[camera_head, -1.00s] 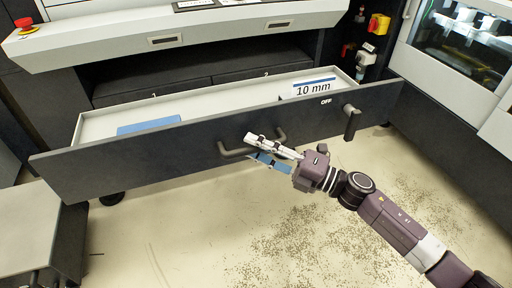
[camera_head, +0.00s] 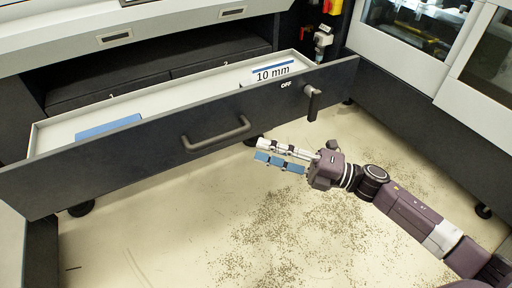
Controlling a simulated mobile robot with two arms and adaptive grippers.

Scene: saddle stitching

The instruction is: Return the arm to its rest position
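My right gripper (camera_head: 259,151) reaches in from the lower right, over the floor in front of the open drawer (camera_head: 105,169). Its pale finger and blue-faced finger are apart, with nothing seen between them. The drawer's dark bar handle (camera_head: 218,136) is up and to the left of the fingertips, with a visible gap between. My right arm (camera_head: 405,213) stretches to the lower right corner. My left gripper is not in view.
The drawer is pulled out and holds a blue flat item (camera_head: 108,129) and a "10 mm" label (camera_head: 272,73). A lever marked OFF (camera_head: 312,102) stands on its front. Speckled floor (camera_head: 300,235) below is open. A glass-fronted machine (camera_head: 420,30) stands right.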

